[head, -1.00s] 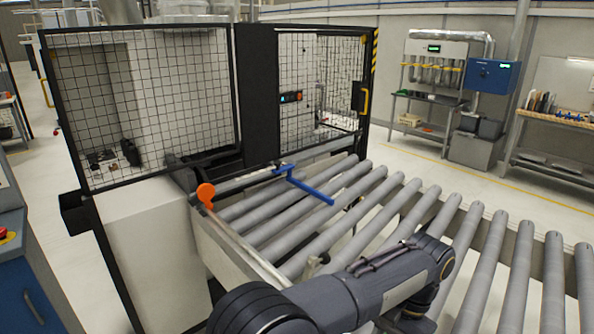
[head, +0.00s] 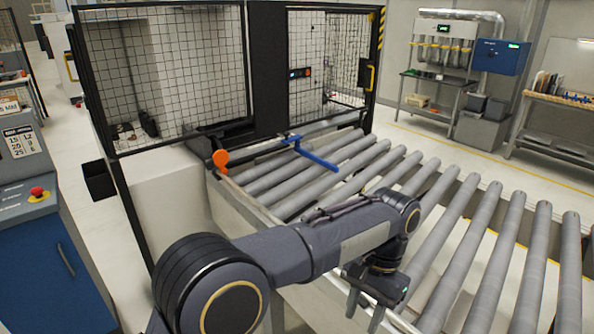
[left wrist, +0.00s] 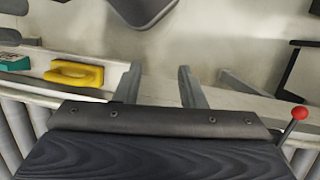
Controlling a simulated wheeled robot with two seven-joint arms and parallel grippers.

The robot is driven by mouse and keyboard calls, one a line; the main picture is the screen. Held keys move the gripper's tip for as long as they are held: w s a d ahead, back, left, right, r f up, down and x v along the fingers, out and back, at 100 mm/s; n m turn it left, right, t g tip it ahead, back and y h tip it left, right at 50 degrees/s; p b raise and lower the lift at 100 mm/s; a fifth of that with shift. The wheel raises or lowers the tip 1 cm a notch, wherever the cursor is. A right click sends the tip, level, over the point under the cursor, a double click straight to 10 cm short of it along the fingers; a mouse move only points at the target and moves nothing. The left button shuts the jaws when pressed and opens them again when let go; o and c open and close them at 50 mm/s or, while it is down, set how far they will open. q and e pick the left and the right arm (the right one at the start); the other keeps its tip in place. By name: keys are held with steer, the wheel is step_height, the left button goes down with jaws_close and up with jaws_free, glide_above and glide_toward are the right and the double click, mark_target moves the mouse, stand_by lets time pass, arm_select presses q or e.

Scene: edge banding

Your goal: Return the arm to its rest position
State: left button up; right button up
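My left arm (head: 290,250) reaches in from the bottom left and bends down over the near side rail of the roller conveyor. My left gripper (head: 364,310) points down at the end of this arm. Its two fingers are apart with nothing visible between them. The left wrist view also shows the gripper (left wrist: 157,88) open and empty, with pale floor and a rail beyond the fingers. My right gripper is in neither view.
Conveyor rollers (head: 478,240) run across the right. A blue bar (head: 318,160) and an orange knob (head: 220,158) stand by the fenced machine. A blue cabinet (head: 45,250) stands at left. A yellow piece (left wrist: 75,73) and red-tipped lever (left wrist: 299,113) show in the wrist view.

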arm_select(q)
steer(key=s+a+r+n+t+h+b, duration=0.1)
steer(key=a+r+n+h, duration=0.15)
steer(key=a, duration=0.85)
steer(key=s+a+r+n+t+h+b, duration=0.1)
steer(key=a+r+n+h, duration=0.15)
steer(key=a, duration=0.85)
steer(key=s+a+f+n+t+b, duration=0.1)
steer(key=s+a+f+n+t, duration=0.2)
steer(key=s, duration=0.4)
steer(key=s+a+f+n+t+b, duration=0.1)
steer(key=s+a+f+n+t, duration=0.2)
steer(key=s+a+f, duration=0.2)
steer(key=s+a, duration=0.2)
steer(key=a, duration=0.1)
steer(key=shift+f+h, duration=0.3)
steer(key=shift+h, duration=0.1)
steer(key=shift+d, duration=0.1)
